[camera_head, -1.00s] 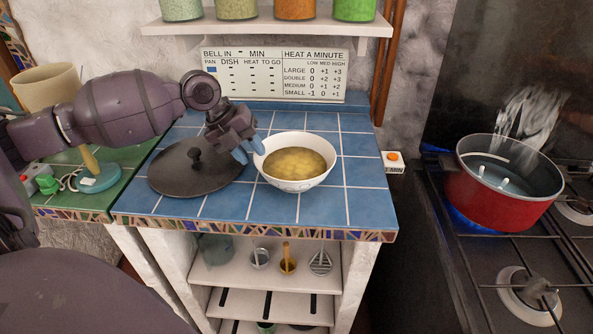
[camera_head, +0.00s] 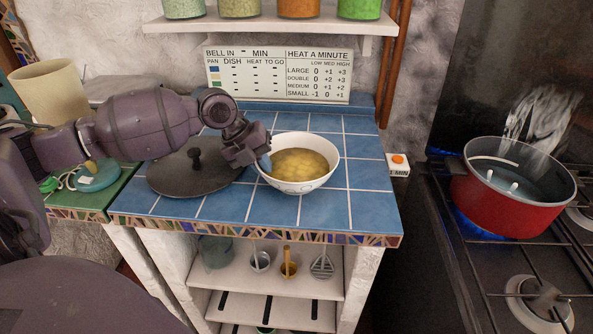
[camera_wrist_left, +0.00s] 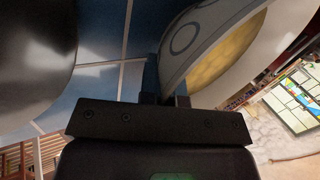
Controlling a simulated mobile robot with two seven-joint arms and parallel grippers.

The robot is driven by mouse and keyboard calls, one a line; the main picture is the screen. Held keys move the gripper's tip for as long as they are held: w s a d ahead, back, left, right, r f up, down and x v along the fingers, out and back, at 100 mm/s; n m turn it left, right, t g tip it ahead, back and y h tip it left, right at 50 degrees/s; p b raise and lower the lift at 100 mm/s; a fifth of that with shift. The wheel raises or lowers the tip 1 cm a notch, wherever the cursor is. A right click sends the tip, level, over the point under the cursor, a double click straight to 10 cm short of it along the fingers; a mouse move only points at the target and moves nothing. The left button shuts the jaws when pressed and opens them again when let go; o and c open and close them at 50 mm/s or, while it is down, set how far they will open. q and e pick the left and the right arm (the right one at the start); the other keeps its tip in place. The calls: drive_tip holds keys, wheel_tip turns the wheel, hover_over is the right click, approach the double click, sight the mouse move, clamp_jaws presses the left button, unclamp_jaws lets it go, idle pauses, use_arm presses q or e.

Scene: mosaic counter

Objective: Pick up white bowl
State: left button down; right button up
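The white bowl (camera_head: 300,184), filled with pale yellow chunks, stands upright on the blue tiled counter. My left gripper (camera_head: 264,163) is at the bowl's left rim. One blue fingertip shows there in the head view; the other is hidden. In the left wrist view the bowl's wall (camera_wrist_left: 205,38) runs down to my left gripper (camera_wrist_left: 164,90), whose fingers sit close together on it. The gripper looks shut on the rim. My right gripper is not in view.
A dark pan lid (camera_head: 190,178) lies just left of the bowl, under my left arm. A red pot (camera_head: 507,200) with water stands on the stove at right. A small box with an orange button (camera_head: 398,164) is at the counter's right. A jar shelf (camera_head: 270,25) hangs above.

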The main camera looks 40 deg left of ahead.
use_arm(q)
drive_tip(key=shift+r, duration=0.15)
drive_tip(key=shift+r, duration=0.35)
wheel_tip(320, 180, up, 7)
drive_tip(key=shift+f+p, duration=0.1)
drive_tip(key=shift+p, duration=0.7)
wheel_tip(320, 180, up, 12)
drive_tip(key=p, duration=0.1)
drive_tip(key=shift+p, duration=0.4)
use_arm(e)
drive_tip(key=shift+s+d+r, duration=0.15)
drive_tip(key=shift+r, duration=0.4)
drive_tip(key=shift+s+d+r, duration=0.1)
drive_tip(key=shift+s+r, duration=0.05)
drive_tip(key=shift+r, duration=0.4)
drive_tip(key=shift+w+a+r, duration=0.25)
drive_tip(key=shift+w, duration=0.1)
